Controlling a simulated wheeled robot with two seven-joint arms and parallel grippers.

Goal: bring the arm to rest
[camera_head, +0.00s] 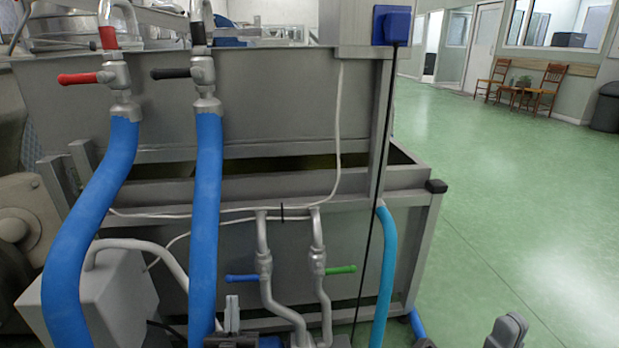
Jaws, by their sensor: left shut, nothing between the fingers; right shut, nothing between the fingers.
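My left gripper (232,314) shows at the bottom edge, left of centre, as a small upright grey piece in front of the steel machine. Its fingers are together, with nothing seen between them. My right gripper (508,331) shows only in part at the bottom right, as a grey rounded piece over the green floor. It is shut and holds nothing that I can see. Most of both arms is out of view below the frame.
A steel machine (240,100) fills the left and middle, with blue hoses (207,200), a red-handled valve (78,78), a blue-handled valve (242,278) and a green-handled valve (341,269). Open green floor (510,190) lies right. Wooden chairs (549,85) stand far back.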

